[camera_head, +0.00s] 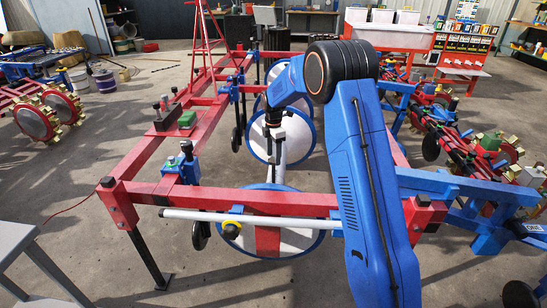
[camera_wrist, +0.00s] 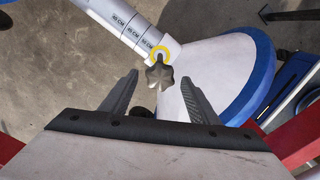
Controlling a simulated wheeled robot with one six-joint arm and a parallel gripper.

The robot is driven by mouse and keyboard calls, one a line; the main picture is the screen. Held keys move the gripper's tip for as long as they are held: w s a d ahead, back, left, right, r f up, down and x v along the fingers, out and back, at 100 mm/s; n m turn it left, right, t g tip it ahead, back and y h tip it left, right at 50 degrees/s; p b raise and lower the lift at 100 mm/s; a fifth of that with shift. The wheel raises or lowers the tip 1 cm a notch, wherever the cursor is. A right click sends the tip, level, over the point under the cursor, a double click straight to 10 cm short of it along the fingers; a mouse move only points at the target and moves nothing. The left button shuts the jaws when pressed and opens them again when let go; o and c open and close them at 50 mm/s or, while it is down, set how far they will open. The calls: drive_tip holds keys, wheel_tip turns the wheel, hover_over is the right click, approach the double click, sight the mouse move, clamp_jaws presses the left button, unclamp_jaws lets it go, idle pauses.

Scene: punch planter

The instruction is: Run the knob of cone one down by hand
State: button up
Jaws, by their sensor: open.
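A dark star-shaped knob (camera_wrist: 159,77) sits on a white collar, with a yellow ring (camera_wrist: 152,54) beside it in the wrist view. The collar is on a white tube (camera_wrist: 115,18) marked in centimetres, next to a white cone with a blue rim (camera_wrist: 225,65). My gripper (camera_wrist: 159,82) is open, its two fingers apart on either side of the knob, with visible gaps to it. No contact shows. In the head view my wrist hangs over the middle blue-rimmed cone (camera_head: 301,136); the fingers are hard to make out there. Which cone bears which number cannot be read.
A red frame (camera_head: 260,198) surrounds the cones. A grey bar (camera_head: 255,217) crosses its front, near another blue-rimmed cone (camera_head: 300,243). A yellow-and-black knob (camera_head: 231,230) is beside that cone. A blue bracket (camera_head: 186,165) stands on the left. Open floor lies to the left.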

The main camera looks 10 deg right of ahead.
drive_tip(key=shift+f, duration=0.6)
drive_tip(key=c, duration=1)
drive_tip(key=shift+c, duration=0.2)
drive_tip(key=shift+m, duration=0.3)
